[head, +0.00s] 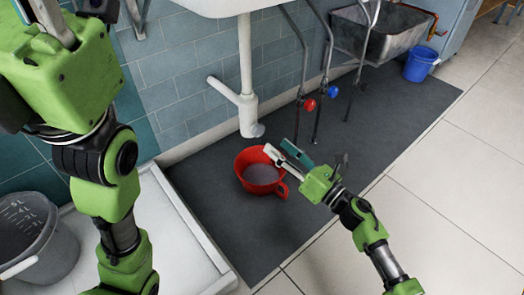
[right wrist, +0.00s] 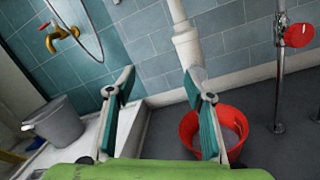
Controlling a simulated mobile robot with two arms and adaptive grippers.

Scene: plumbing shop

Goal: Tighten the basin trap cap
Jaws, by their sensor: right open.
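The white basin trap (head: 243,98) hangs on a white pipe under the basin (head: 225,5). Its rounded lower end (head: 252,129), where a cap would sit, is just above the dark mat; the cap's seating cannot be made out. My right gripper (head: 278,148) is open and empty, a little right of and nearer than that end, apart from it. In the right wrist view the trap (right wrist: 188,48) shows beyond the right finger, which partly hides its lower end. My left arm (head: 105,165) rises at the left; its fingertips are not visible.
A red tub (head: 241,168) with a handle stands on the dark mat (head: 225,215), below the trap and close to my right gripper. Pipes with a red valve (head: 309,105) and a blue valve (head: 332,92) stand right. A grey bucket (head: 35,225) is at left.

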